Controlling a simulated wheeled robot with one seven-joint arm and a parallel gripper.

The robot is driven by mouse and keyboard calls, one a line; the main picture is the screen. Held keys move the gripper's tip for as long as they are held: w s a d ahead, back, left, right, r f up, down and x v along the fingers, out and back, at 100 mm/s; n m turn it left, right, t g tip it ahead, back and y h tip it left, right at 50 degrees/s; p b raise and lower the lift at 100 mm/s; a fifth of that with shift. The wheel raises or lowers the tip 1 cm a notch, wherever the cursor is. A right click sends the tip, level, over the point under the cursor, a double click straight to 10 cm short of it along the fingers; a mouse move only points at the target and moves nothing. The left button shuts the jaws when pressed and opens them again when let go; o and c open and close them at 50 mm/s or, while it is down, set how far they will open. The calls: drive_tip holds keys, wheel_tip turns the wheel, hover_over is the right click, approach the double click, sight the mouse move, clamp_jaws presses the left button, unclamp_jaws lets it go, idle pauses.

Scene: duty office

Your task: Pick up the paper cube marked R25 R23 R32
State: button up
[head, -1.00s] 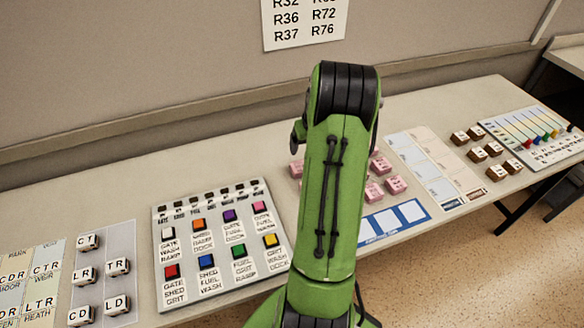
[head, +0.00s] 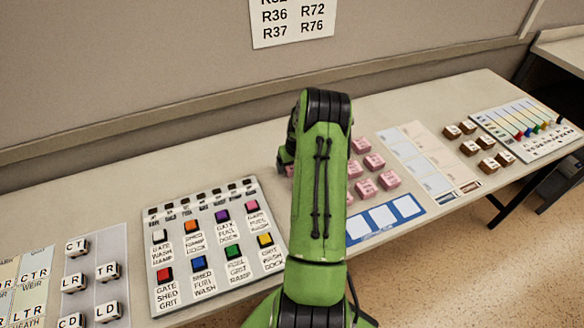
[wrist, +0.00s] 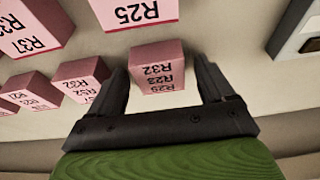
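The paper cube marked R25 R23 R32 (wrist: 157,68) is pink, with its lettering upside down in the wrist view. It sits on the table between the two dark fingers of my gripper (wrist: 160,75). The fingers are open, with a gap visible on each side of the cube. In the head view my gripper (head: 284,158) is mostly hidden behind my green arm, low over the table. A sliver of pink shows below it there; I cannot tell which cube it is.
Other pink cubes stand close by, left of the fingers (wrist: 82,80) and beyond them (wrist: 135,12) in the wrist view. In the head view several pink cubes (head: 374,161) lie right of my arm. A colored button panel (head: 213,240) lies left, a blue-edged card (head: 383,219) right.

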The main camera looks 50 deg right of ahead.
drive_tip(key=c, duration=1)
